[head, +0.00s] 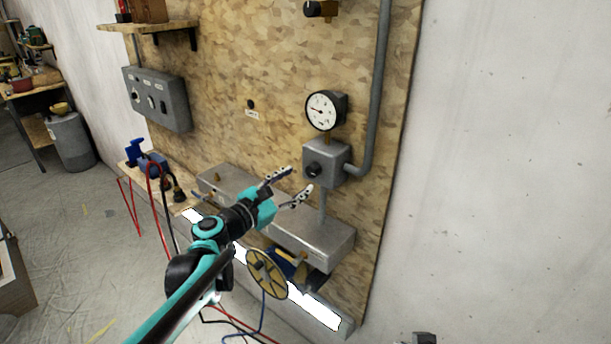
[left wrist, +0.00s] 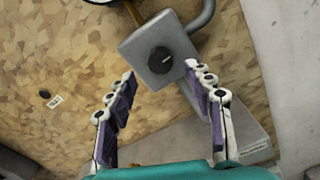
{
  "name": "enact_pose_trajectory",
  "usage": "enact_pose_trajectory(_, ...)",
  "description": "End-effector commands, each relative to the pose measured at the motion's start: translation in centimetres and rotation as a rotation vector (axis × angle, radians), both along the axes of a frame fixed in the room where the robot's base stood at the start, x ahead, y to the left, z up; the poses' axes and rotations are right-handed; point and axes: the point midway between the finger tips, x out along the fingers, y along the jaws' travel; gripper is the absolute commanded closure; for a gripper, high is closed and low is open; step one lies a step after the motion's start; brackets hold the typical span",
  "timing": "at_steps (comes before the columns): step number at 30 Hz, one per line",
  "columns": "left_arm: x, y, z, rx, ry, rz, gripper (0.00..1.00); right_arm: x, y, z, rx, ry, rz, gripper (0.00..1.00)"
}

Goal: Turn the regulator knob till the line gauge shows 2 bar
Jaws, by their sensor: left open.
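The regulator is a grey box (head: 337,152) on the wooden board, with a round black knob (head: 313,170) on its front. The round white line gauge (head: 325,111) with a black rim sits right above it; its needle shows but the reading is too small to tell. My left gripper (head: 290,185) is open and empty, a little below and left of the knob. In the left wrist view the knob (left wrist: 160,60) lies ahead of and between the open fingertips (left wrist: 160,72), apart from both, with a light mark on its face. My right gripper is not seen.
A grey pipe (head: 376,100) rises from the regulator's right side. A long metal box (head: 312,232) runs below it. A grey switch box (head: 157,98) is on the left. Red and black hoses hang at lower left.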

Motion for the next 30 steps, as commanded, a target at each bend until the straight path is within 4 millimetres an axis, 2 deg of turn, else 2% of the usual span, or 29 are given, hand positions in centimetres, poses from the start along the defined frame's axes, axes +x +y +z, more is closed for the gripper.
enact_pose_trajectory(3, -2.1, 1.7, 0.0, 0.000, 0.000, 0.003, 0.47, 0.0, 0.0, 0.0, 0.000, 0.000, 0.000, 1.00)
enact_pose_trajectory(9, -4.3, 3.2, 0.0, 0.000, 0.000, 0.001, 0.47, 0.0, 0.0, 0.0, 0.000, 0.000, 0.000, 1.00)
enact_pose_trajectory(23, -5.1, 3.4, -0.1, 0.018, -0.003, -0.003, 0.47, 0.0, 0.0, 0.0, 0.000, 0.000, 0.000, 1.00)
enact_pose_trajectory(26, -6.5, 2.4, -1.2, 0.146, -0.024, -0.024, 0.47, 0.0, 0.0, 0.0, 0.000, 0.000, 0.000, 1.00)
enact_pose_trajectory(29, -9.6, 1.1, -3.7, 0.435, -0.075, -0.080, 0.47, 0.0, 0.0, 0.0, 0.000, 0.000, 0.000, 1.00)
enact_pose_trajectory(30, -11.4, 0.6, -5.1, 0.587, -0.105, -0.118, 0.47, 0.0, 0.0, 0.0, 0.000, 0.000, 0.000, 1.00)
